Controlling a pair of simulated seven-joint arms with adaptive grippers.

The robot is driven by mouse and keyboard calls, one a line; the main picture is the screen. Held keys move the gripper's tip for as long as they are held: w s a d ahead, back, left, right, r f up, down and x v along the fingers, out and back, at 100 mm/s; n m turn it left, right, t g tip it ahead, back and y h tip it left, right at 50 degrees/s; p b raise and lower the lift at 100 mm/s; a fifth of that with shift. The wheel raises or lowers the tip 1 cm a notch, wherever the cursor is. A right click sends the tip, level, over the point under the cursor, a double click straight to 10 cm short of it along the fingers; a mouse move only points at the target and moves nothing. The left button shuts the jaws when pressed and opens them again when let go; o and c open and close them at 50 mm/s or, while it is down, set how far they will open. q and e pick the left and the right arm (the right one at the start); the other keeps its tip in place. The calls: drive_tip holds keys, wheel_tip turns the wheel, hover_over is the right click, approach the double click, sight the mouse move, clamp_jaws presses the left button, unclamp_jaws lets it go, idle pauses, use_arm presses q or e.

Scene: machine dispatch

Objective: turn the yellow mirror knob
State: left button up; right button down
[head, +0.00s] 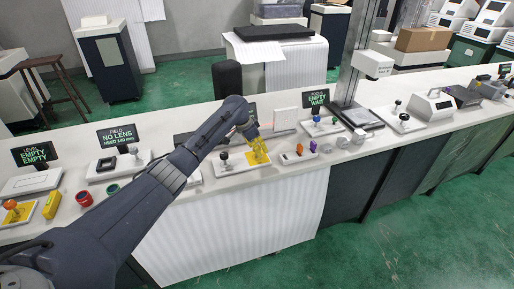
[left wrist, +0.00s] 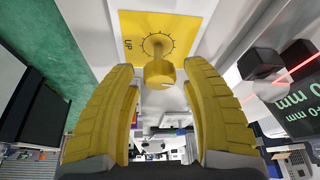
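The yellow mirror knob (left wrist: 160,74) sticks out from a yellow plate (left wrist: 190,28) with a ring of dial marks and the letters "UP". My left gripper (left wrist: 157,66) is open, with one yellow finger on each side of the knob and a visible gap on both sides. In the head view my left gripper (head: 256,148) is over a yellow patch on the white counter and largely hides the knob there. My right gripper is not in view.
A black-topped lever (head: 223,156) stands just left of the gripper. A black block (left wrist: 260,63) and a dark display (left wrist: 298,105) are at the wrist view's right.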

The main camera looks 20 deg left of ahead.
use_arm(q)
drive_tip(key=shift+o, duration=0.4)
drive_tip(key=shift+r, duration=0.1)
drive_tip(key=v, duration=1.1)
drive_tip(key=shift+r, duration=0.4)
drive_tip(key=shift+s, duration=0.1)
